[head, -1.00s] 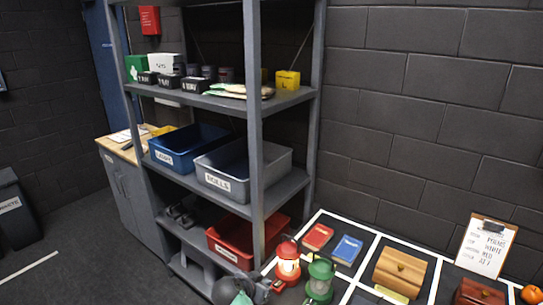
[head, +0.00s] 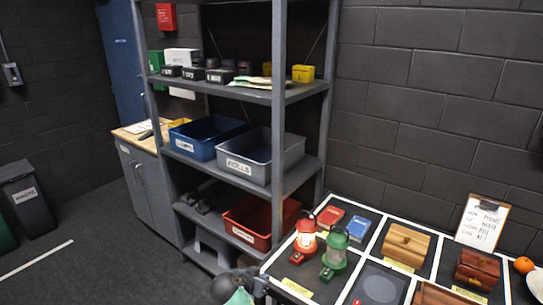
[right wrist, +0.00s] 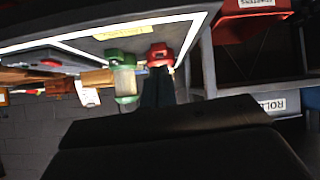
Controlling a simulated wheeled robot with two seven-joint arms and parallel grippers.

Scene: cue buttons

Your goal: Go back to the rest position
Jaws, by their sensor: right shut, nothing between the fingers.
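My right gripper (head: 258,286) shows at the bottom edge of the head view, by the near left corner of the table, partly cut off by the frame. In the right wrist view its dark fingers (right wrist: 158,88) are together with nothing between them. A red lantern (head: 306,240), with a bright glow, and a green lantern (head: 335,254) stand on the table to the right of the gripper. Both show past the fingers in the right wrist view, the green one (right wrist: 124,80) and the red one (right wrist: 160,55). My left gripper is not in view.
The dark table with white lines (head: 290,287) also holds wooden boxes (head: 405,244), a red book (head: 330,217), a blue book (head: 358,228) and a clipboard (head: 482,222). A grey shelf (head: 280,120) with bins stands behind the gripper. Floor at the left (head: 80,265) is clear.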

